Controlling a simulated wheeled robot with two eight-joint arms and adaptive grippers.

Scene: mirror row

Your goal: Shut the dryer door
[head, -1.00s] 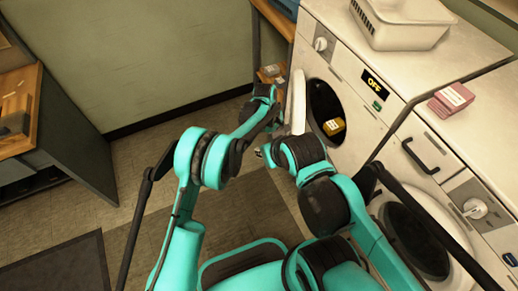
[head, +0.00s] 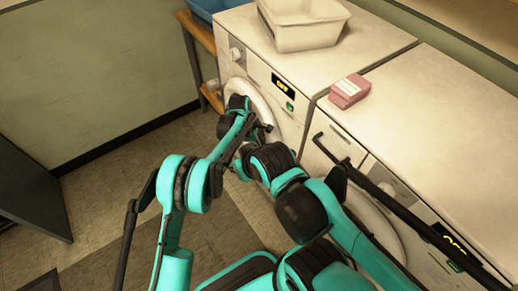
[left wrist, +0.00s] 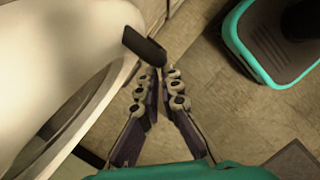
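The dryer (head: 262,78) is the white machine at the back, with a lit display. Its round white door (head: 262,105) stands in front of the machine's face, partly hidden by my left arm; whether it is fully shut I cannot tell. In the left wrist view, the white door (left wrist: 70,50) fills the left side, and a dark handle-like piece (left wrist: 145,45) sticks out from its edge. My left gripper (left wrist: 160,78) has its fingertips close together, beside that piece, and holds nothing visible. It also shows in the head view (head: 266,128) by the door. My right gripper (head: 238,168) is mostly hidden by its own arm.
A second white machine (head: 420,130) stands to the right, with a pink box (head: 349,90) on top. A white basket (head: 303,25) sits on the dryer. A wooden shelf (head: 203,55) with a blue bin (head: 215,8) stands left of it. The tiled floor (head: 110,165) at left is clear.

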